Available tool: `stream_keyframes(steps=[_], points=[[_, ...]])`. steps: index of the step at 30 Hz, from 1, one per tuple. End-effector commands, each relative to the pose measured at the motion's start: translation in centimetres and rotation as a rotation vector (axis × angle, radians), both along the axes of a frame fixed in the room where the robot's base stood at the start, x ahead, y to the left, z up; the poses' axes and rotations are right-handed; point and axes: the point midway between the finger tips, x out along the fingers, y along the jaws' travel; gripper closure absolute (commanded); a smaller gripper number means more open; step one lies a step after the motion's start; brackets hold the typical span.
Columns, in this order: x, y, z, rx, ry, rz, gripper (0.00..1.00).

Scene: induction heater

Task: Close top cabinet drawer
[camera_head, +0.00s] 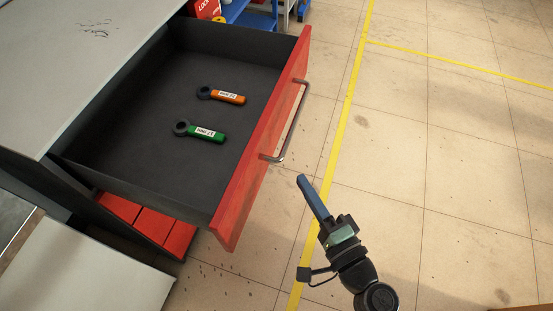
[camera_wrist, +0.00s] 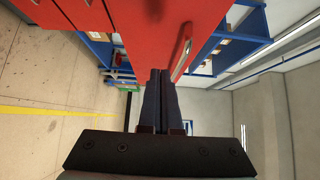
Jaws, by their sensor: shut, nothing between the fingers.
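The top cabinet drawer (camera_head: 160,125) is pulled out, with a dark interior and a red front (camera_head: 262,140). A metal bar handle (camera_head: 292,125) is on the outer face of the front. In the wrist view the red front (camera_wrist: 150,35) fills the upper middle, and the handle (camera_wrist: 182,52) lies just beyond the fingertips. My gripper (camera_head: 302,180) is shut and empty, outside the drawer and close to the handle's near end. Its fingers also show in the wrist view (camera_wrist: 161,75). I cannot tell whether the fingertips touch the front.
The drawer holds an orange-handled tool (camera_head: 228,97) and a green-handled tool (camera_head: 206,133). The grey cabinet top (camera_head: 70,60) is at left, with red lower drawers (camera_head: 145,220) beneath. Blue shelving (camera_head: 250,15) stands behind. The tiled floor at right is clear, with yellow lines (camera_head: 345,110).

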Motion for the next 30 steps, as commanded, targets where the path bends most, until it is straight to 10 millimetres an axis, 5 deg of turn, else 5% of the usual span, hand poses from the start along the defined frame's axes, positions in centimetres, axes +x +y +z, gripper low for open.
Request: stream_keyframes(steps=[6, 15, 30], points=[[4.3, 2.0, 0.2, -0.001, -0.002, 0.003, 1.00], [5.3, 5.3, 0.1, -0.001, 0.000, 0.001, 1.00], [5.6, 5.7, 0.0, -0.002, -0.001, 0.000, 1.00]])
